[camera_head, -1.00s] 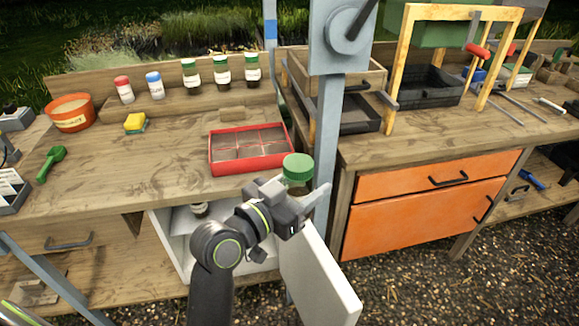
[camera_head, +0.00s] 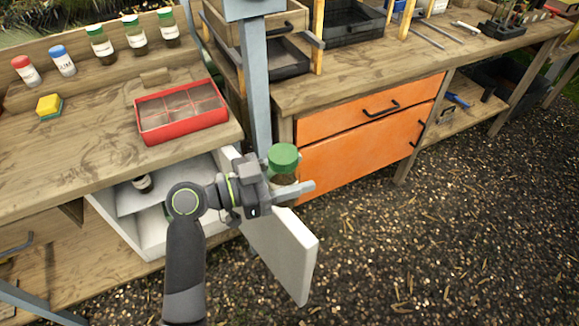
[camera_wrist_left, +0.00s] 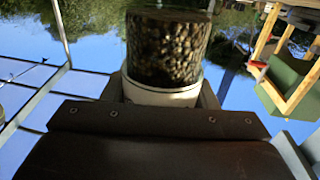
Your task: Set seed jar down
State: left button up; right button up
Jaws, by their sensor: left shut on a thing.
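The seed jar (camera_head: 283,158) has a green lid and shows upright in the head view. My left gripper (camera_head: 287,189) is shut on it below the lid, holding it in the air in front of the bench and above the open white cabinet door. In the left wrist view, which looks upside down, the jar (camera_wrist_left: 166,48) shows dark speckled seeds and a white band near the jaws. The jaws hide part of the jar. My right gripper is not in view.
A red divided tray (camera_head: 146,127) sits near the bench edge. Several lidded jars (camera_head: 101,45) line the back ledge beside a yellow sponge (camera_head: 49,104). The white cabinet door (camera_head: 290,257) stands open beneath the bench. A grey post (camera_head: 256,90) and orange drawers (camera_head: 360,135) are behind the jar.

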pick_arm(q)
jog(key=shift+s+a+m+g+h, duration=0.2)
jog(key=shift+a+m+g, duration=0.35)
jog(key=shift+g, duration=0.4)
jog(key=shift+s+a+m+g+h, duration=0.1)
jog(key=shift+a+m+g+h, duration=0.25)
jog(key=shift+m+g, duration=0.5)
jog(key=shift+s+a+m+g+h, duration=0.15)
jog(key=shift+a+m+g, duration=0.35)
jog(key=shift+g, duration=0.6)
jog(key=s+a+f+n+t+y, duration=0.2)
jog(key=a+n+t, duration=0.4)
jog(key=a, duration=0.8)
jog(key=s+t+y, duration=0.1)
jog(key=t, duration=0.2)
jog(key=shift+a, duration=0.35)
jog(key=shift+d, duration=0.1)
